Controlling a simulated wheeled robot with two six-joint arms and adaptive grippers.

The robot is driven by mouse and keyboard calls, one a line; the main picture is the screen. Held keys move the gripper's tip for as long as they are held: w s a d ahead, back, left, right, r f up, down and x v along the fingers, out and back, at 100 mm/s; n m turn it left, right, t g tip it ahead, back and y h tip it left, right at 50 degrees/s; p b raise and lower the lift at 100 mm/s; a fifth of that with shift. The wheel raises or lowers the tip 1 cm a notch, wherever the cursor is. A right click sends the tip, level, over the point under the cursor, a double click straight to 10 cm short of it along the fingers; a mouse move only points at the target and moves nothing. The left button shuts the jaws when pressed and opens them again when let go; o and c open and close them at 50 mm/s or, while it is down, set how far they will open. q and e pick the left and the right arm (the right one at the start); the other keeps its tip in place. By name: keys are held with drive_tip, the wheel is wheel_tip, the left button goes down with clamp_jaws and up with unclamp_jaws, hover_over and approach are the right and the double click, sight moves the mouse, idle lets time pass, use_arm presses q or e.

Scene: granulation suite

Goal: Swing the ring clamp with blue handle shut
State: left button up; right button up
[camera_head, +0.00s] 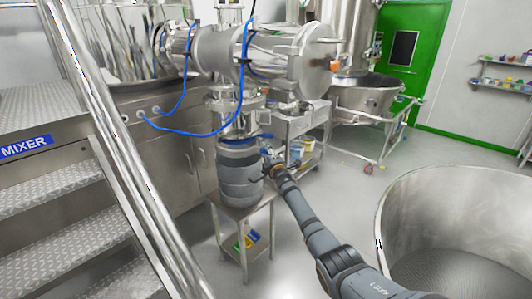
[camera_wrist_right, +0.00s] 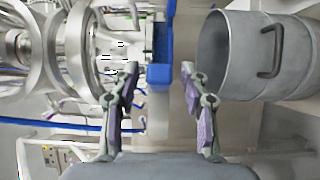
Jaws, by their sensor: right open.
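The ring clamp with its blue handle (camera_head: 262,136) is at the neck between the steel outlet and the grey drum (camera_head: 240,178). In the right wrist view the blue handle (camera_wrist_right: 159,76) lies between and just beyond my fingertips, and I see no finger touching it. How far the clamp ring stands open I cannot tell. My right gripper (camera_head: 268,160) is beside the drum's upper right side; in the wrist view the right gripper (camera_wrist_right: 159,70) is open and empty. My left gripper is not in view.
The drum stands on a small steel table (camera_head: 238,212). A steel machine body (camera_head: 275,55) with blue hoses hangs above. Stairs with a rail stand left, and a large open steel vessel (camera_head: 470,215) stands right. Floor between is clear.

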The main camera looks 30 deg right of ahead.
drive_tip(key=shift+w, duration=0.5)
clamp_jaws()
